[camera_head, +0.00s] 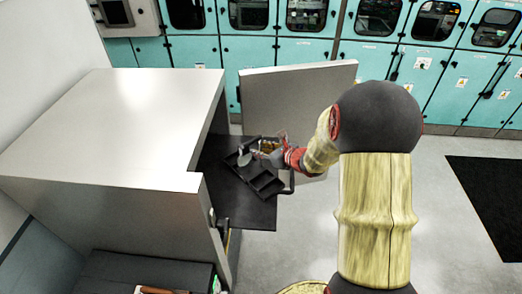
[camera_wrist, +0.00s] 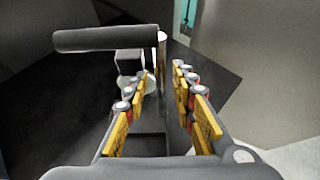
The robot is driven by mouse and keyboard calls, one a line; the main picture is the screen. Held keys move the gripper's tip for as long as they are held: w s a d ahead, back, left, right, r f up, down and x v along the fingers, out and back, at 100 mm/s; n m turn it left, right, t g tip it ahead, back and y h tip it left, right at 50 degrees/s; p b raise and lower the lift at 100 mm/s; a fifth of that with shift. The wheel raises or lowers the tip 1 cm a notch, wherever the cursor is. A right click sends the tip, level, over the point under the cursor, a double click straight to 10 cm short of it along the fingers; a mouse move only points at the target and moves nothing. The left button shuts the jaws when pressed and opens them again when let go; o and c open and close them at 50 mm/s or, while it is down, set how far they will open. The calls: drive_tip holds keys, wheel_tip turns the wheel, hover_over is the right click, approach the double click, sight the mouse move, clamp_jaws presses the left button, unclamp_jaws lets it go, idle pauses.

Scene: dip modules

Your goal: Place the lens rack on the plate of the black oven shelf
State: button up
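The dark lens rack (camera_head: 262,180), with open compartments, lies tilted in the picture on the black oven shelf (camera_head: 245,210). A pale rounded piece (camera_head: 243,158) shows at its far left end. My gripper (camera_head: 264,147) is over the rack's far end. In the wrist view my gripper (camera_wrist: 167,80) has its yellow-padded fingers apart, with a narrow upright post (camera_wrist: 162,46) beyond and between the tips. A dark bar (camera_wrist: 105,40) runs left from the post's top. Part of the rack shows low between the fingers (camera_wrist: 150,146). Contact with the fingers is unclear.
The white oven body (camera_head: 110,125) stands left of the shelf. Its open door (camera_head: 295,88) stands behind my gripper. Teal cabinets (camera_head: 195,55) line the back wall. The floor at right is clear, with a black mat (camera_head: 490,195).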

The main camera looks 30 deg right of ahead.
drive_tip(key=shift+r, duration=0.1)
drive_tip(key=shift+s+r, duration=0.1)
drive_tip(key=shift+r, duration=0.05)
drive_tip(key=v, duration=1.1)
drive_tip(key=s+a+r+n+g+y, duration=0.2)
drive_tip(key=s+a+r+n, duration=0.2)
drive_tip(key=a+n, duration=0.5)
drive_tip(key=s+a+r+n+g+y, duration=0.2)
drive_tip(key=s+a+r+n+g, duration=0.15)
drive_tip(key=a+n, duration=0.55)
drive_tip(key=s+r+n+h, duration=0.2)
drive_tip(key=s+n+h, duration=0.1)
drive_tip(key=s+n, duration=0.4)
drive_tip(key=s+a+r+n+h, duration=0.1)
drive_tip(key=s+r+n+h, duration=0.2)
drive_tip(key=s+n, duration=0.4)
drive_tip(key=shift+a+n+g, duration=0.15)
drive_tip(key=shift+n+g, duration=0.3)
drive_tip(key=shift+n, duration=0.45)
